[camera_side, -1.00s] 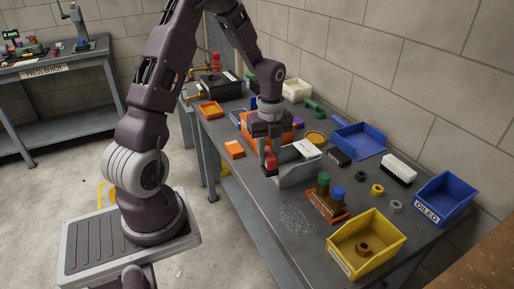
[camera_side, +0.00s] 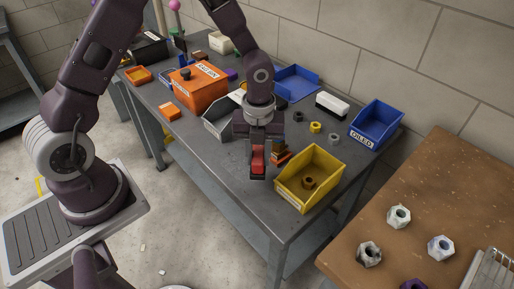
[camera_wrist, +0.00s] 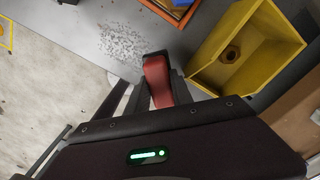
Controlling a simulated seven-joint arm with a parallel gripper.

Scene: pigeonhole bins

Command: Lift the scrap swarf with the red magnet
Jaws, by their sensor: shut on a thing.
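The red magnet (camera_wrist: 158,82) also shows between the fingers in the wrist view. The scrap swarf (camera_wrist: 113,40) is a loose scatter of small grey flecks on the grey bench top, ahead and left of the magnet in that view. The magnet appears clear of the main scatter.
The yellow bin (camera_side: 292,194), holding a bronze nut (camera_side: 308,183), stands close right of my gripper. An orange tray (camera_side: 281,159) is just behind. A grey bin (camera_side: 217,127), a blue OILED bin (camera_side: 362,139) and a brown bench (camera_side: 345,262) lie around.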

